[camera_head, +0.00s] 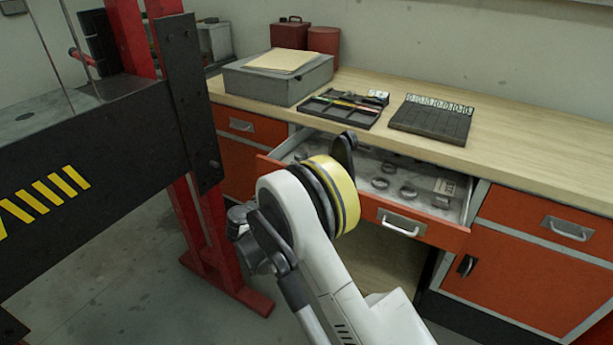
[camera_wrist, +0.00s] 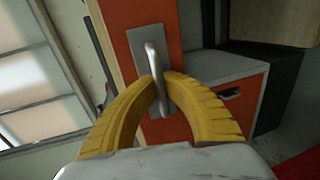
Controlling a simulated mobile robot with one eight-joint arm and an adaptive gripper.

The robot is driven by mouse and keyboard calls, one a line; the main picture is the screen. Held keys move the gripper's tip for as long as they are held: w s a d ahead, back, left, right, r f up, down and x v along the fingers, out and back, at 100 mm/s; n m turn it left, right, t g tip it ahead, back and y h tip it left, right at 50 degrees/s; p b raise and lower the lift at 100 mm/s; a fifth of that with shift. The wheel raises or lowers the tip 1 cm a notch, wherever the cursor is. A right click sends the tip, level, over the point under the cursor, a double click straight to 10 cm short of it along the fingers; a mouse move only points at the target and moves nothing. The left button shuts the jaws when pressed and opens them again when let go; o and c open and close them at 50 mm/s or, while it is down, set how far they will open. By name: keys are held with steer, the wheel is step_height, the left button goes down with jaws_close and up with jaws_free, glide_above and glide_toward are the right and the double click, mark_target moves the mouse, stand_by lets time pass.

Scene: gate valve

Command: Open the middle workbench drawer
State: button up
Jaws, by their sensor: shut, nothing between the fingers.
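The middle drawer (camera_head: 440,236) has an orange front and stands pulled out from the workbench, its grey inside showing rings and small parts. A metal handle (camera_head: 400,224) shows on its front, right of my arm. In the wrist view, my gripper (camera_wrist: 163,84) has its yellow fingers closed at a metal handle (camera_wrist: 152,58) on a grey plate on an orange panel. The handle's bar runs past the fingertips into the gap behind them; I cannot tell whether they touch. The head view hides the fingers behind my arm, so I cannot tell if this is the same handle.
The wooden worktop (camera_head: 520,150) carries a grey box (camera_head: 275,85), a tool tray (camera_head: 345,108) and a dark case (camera_head: 432,122). A red and black press frame (camera_head: 190,110) stands close on the left. An orange cabinet door (camera_head: 520,285) is at right.

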steer(key=o, duration=0.5)
steer(key=shift+d+r, duration=0.1)
steer(key=shift+o, duration=0.2)
steer(key=shift+w+d, duration=0.15)
steer(key=v, duration=1.2)
